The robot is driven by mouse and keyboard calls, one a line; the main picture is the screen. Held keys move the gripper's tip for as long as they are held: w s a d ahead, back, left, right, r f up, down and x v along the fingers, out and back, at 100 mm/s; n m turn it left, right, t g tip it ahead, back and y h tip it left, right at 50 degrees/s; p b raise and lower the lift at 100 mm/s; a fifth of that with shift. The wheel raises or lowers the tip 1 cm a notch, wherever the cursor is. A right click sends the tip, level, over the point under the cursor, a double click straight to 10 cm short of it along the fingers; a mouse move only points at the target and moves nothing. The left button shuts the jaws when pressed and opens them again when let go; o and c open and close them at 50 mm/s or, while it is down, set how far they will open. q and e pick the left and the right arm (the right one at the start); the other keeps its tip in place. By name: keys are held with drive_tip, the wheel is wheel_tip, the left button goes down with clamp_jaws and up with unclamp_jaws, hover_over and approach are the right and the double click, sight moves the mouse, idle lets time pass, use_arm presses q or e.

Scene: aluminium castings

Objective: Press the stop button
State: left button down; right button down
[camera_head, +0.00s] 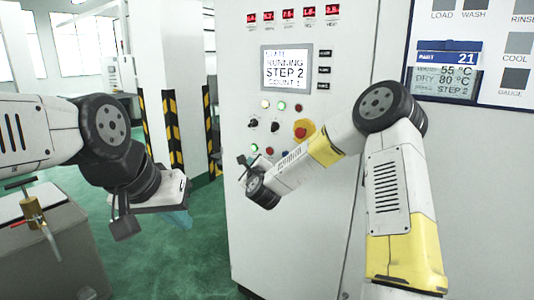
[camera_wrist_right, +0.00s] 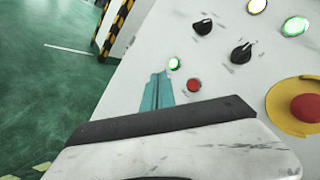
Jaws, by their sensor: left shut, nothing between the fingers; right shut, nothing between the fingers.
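The white control panel (camera_head: 285,190) carries a small red button (camera_wrist_right: 194,85) and a small lit green button (camera_wrist_right: 174,64) beside it. The green button also shows in the head view (camera_head: 254,147). A large red mushroom button on a yellow disc (camera_head: 301,130) sits higher to the right, and shows in the right wrist view (camera_wrist_right: 305,108). No label is readable. My right gripper (camera_wrist_right: 157,92) is shut, its teal fingers just below the green button and left of the small red one; contact cannot be told. My left gripper (camera_head: 178,217) is shut and empty, away from the panel.
Two black knobs (camera_wrist_right: 203,26) (camera_wrist_right: 241,53) and lit buttons sit above. The screen (camera_head: 286,69) reads RUNNING, STEP 2. A grey box with a brass valve (camera_head: 33,208) stands at lower left. Striped posts (camera_head: 172,125) stand behind; green floor lies between.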

drive_tip(key=w+d, duration=0.5)
drive_tip(key=w, duration=0.2)
drive_tip(key=shift+w+d, duration=0.1)
idle(2.1)
drive_tip(key=shift+w+d, duration=0.2)
drive_tip(key=shift+w+d, duration=0.25)
drive_tip(key=shift+w, duration=0.1)
idle(1.0)
drive_tip(key=shift+s+a, duration=0.5)
drive_tip(key=shift+s, duration=0.2)
drive_tip(key=s+a, duration=0.1)
drive_tip(key=s, duration=0.1)
drive_tip(key=s+a, duration=0.2)
idle(0.5)
